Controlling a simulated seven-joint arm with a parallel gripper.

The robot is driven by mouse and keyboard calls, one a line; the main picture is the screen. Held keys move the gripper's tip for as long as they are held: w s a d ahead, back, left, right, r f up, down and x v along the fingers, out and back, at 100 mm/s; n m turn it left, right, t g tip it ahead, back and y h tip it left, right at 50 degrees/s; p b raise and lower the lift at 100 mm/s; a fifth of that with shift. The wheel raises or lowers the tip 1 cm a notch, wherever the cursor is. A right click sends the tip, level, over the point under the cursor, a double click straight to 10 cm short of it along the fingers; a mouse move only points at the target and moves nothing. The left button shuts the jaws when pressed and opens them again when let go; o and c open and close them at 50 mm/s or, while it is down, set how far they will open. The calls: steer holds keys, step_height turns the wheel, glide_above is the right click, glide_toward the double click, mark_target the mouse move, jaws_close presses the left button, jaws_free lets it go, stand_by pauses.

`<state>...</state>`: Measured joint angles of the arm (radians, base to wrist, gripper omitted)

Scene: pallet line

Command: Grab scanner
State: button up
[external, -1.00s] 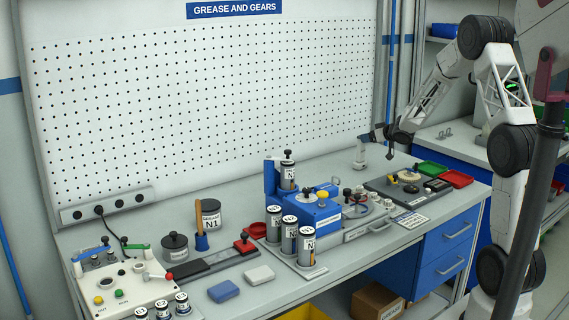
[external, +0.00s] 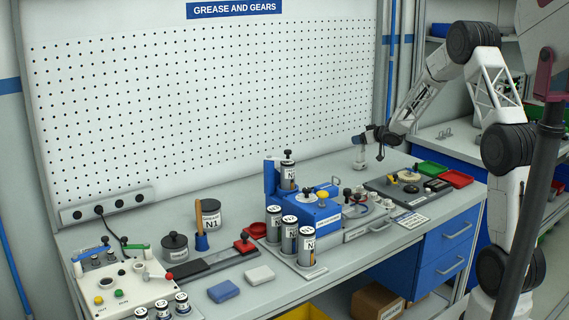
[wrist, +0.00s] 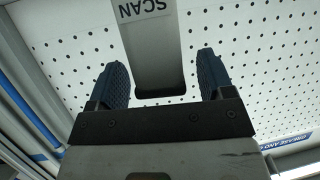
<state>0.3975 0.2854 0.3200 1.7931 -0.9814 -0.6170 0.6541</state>
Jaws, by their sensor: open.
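The scanner (wrist: 150,45) is a grey, handle-shaped piece marked SCAN in the wrist view, where its label reads upside down. In the external view a small pale upright piece (external: 360,157), which looks like the scanner, stands at the back of the bench near the pegboard. My gripper (wrist: 163,66) is open, with one blue ridged finger on each side of the scanner. Gaps show between the scanner and both fingers. In the external view my gripper (external: 360,138) is at the top of that piece; the exact contact there is too small to tell.
A dark tray (external: 375,187) with gear parts lies in front of the scanner, with green (external: 432,169) and red (external: 456,178) bins to the right. A blue machine (external: 318,216) stands to the left. The pegboard (external: 200,100) rises behind the bench.

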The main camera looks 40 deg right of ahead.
stand_by(0.4)
jaws_close()
steer(key=shift+r, duration=0.15)
steer(key=shift+r, duration=0.4)
step_height(320, 180, up, 3)
steer(key=shift+s+f, duration=0.15)
steer(key=s+a, duration=0.2)
steer(key=s, duration=0.5)
steer(key=s+a+r, duration=0.1)
steer(key=s+a, duration=0.1)
steer(key=s, duration=0.6)
steer(key=shift+a, duration=0.35)
steer(key=shift+r, duration=0.1)
stand_by(0.8)
